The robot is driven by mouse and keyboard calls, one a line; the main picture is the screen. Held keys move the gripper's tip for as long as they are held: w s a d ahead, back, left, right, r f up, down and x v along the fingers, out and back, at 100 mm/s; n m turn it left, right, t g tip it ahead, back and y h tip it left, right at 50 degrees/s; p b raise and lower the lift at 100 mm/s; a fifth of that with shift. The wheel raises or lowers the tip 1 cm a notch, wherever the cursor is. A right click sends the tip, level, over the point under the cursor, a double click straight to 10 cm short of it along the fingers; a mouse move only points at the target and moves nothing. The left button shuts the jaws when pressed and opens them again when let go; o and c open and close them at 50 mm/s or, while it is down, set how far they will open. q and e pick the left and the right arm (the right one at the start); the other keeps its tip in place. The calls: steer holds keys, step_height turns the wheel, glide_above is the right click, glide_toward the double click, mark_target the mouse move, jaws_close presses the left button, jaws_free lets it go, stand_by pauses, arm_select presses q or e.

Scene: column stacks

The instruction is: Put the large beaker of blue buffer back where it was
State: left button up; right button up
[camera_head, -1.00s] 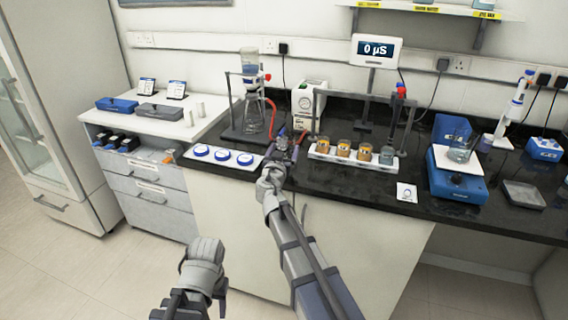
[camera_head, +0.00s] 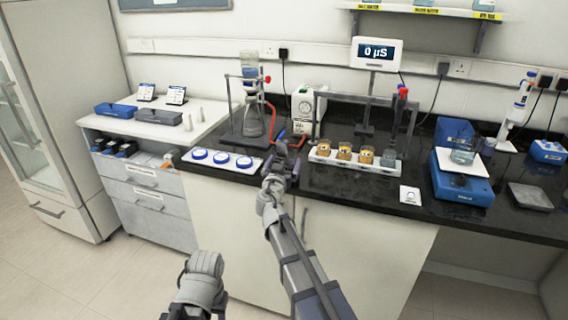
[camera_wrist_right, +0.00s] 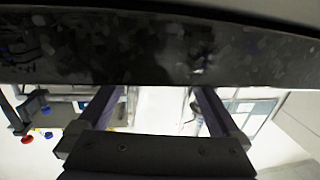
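A clear vessel with blue liquid (camera_head: 249,76) sits high on the column stand at the back left of the counter. A glass flask (camera_head: 253,124) stands below it. A clear beaker (camera_head: 462,157) with a pale bluish tint stands on the blue balance (camera_head: 460,184) at the right. I cannot tell for sure which is the large beaker of buffer. My right gripper (camera_head: 289,146) is at the counter's front edge, in front of the flask. In the right wrist view its fingers (camera_wrist_right: 158,105) are apart with nothing held between them. My left arm is low in front; its gripper is out of view.
A white rack (camera_head: 352,161) with several amber-filled jars stands right of my right gripper. A white tray with blue-rimmed dishes (camera_head: 222,159) lies to its left. Red tubing runs beside the stand. The dark counter (camera_head: 350,187) is clear in front of the rack.

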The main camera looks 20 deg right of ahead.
steer(key=shift+r, duration=0.15)
steer(key=v, duration=1.2)
steer(key=shift+p, duration=0.45)
steer(key=s+a+f+n+g+y, duration=0.2)
steer(key=s+f+n+g, duration=0.1)
steer(key=s+f+g, duration=0.9)
steer(key=s+a+f+n+g+y, duration=0.2)
steer(key=s+a+f+n, duration=0.1)
steer(key=s, duration=0.3)
steer(key=s+a+f+n+g+y, duration=0.1)
steer(key=s+a+f+n+y, duration=0.1)
steer(key=s+a+f, duration=0.3)
steer(key=s+a+n, duration=0.1)
steer(key=s, duration=0.1)
steer(key=shift+s+a+f+g+y, duration=0.2)
steer(key=shift+s+f+g+y, duration=0.1)
steer(key=shift+s+f+g, duration=0.1)
